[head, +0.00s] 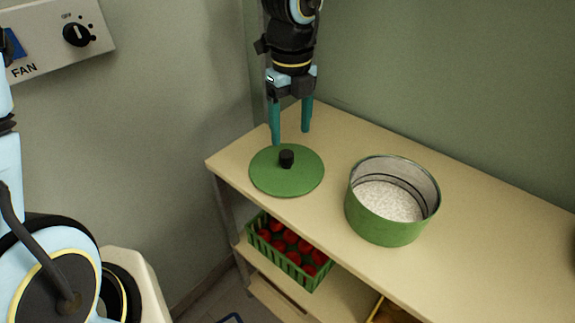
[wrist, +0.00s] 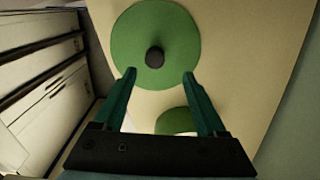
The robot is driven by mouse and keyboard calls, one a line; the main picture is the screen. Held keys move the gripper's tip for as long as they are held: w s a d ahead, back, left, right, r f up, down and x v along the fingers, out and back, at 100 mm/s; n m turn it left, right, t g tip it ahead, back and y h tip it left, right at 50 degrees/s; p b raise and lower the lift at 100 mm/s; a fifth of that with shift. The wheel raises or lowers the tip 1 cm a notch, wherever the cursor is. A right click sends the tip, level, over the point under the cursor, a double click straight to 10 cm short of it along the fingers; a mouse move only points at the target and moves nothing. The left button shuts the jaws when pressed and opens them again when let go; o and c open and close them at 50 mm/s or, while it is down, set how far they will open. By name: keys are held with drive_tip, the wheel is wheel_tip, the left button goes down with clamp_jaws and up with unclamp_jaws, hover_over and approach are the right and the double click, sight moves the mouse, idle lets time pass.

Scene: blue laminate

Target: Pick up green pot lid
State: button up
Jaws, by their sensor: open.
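The green pot lid (head: 287,176) is a flat round disc with a black knob (head: 287,159) at its centre. It lies on the wooden shelf top near the left end. In the wrist view the lid (wrist: 155,30) fills the upper middle, and its knob (wrist: 155,57) shows just beyond and between the fingertips. My gripper (head: 290,138) points down with its teal fingers apart, above the far side of the lid. The gripper also shows in the wrist view (wrist: 160,75), open and with nothing between its fingers.
A green pot (head: 385,228) with white grainy contents stands on the shelf top (head: 480,215) right of the lid. A green basket of red fruit (head: 270,250) sits on the lower shelf. A wall panel with a fan knob (head: 77,34) is at upper left. The top right of the pot is clear.

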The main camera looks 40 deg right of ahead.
sight(287, 153)
wheel_tip(287, 153, down, 2)
drive_tip(key=shift+w+a+f+p, duration=0.1)
drive_tip(key=shift+a+f+p, duration=0.1)
drive_tip(key=shift+f, duration=0.7)
drive_tip(key=shift+a+f+p, duration=0.1)
drive_tip(key=shift+f+p, duration=0.15)
drive_tip(key=shift+f, duration=0.7)
drive_tip(key=shift+w+a+f+p, duration=0.1)
drive_tip(key=shift+a+f+p, duration=0.1)
drive_tip(key=shift+f, duration=0.7)
drive_tip(key=shift+d, duration=0.1)
clamp_jaws()
